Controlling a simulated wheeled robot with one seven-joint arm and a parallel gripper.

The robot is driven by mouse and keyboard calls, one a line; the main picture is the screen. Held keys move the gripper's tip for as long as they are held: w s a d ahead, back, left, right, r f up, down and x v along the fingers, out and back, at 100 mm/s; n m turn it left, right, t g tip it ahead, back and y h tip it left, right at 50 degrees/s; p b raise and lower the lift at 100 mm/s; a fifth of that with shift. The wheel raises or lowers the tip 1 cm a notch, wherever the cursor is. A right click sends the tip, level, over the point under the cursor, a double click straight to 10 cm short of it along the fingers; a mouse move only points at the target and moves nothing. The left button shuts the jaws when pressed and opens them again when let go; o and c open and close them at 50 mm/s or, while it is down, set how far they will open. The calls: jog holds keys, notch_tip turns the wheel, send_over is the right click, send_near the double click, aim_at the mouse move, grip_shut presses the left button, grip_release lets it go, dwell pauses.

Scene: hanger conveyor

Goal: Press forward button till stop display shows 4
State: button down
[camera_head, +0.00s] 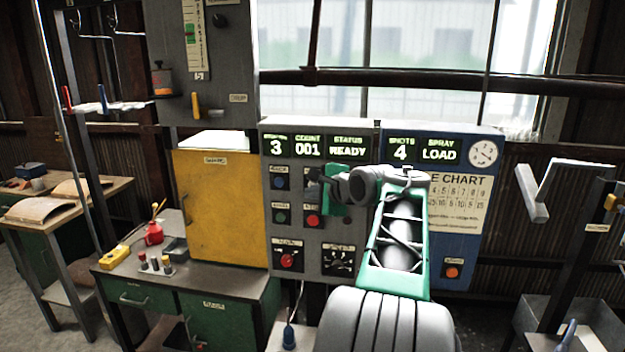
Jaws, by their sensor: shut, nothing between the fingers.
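The grey control panel (263,235) stands ahead. Its leftmost display (276,147) shows 3; the small heading above the digit is hard to read. Other displays read 001, READY, 4 and LOAD. A blue button (280,184) sits at the upper left of the button group, with a dark green one (281,217) below and a red one (313,220) to the right. The button labels are too small to read surely. My gripper (322,183) is shut and empty in front of the upper right button place, largely hiding it. I cannot tell whether it touches the panel.
A red mushroom knob (287,260) and a black selector (338,262) are low on the panel. A blue panel with a chart (460,203) adjoins on the right. A yellow cabinet (219,210) and a green workbench (150,297) with small items stand to the left.

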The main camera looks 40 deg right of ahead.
jog(key=shift+w+d, duration=0.4)
jog(key=shift+d, duration=0.15)
jog(key=shift+w+r+p, duration=0.1)
jog(key=shift+p, duration=0.4)
dwell(1.2)
jog(key=shift+w+d+p, duration=0.2)
jog(key=shift+d+p, duration=0.1)
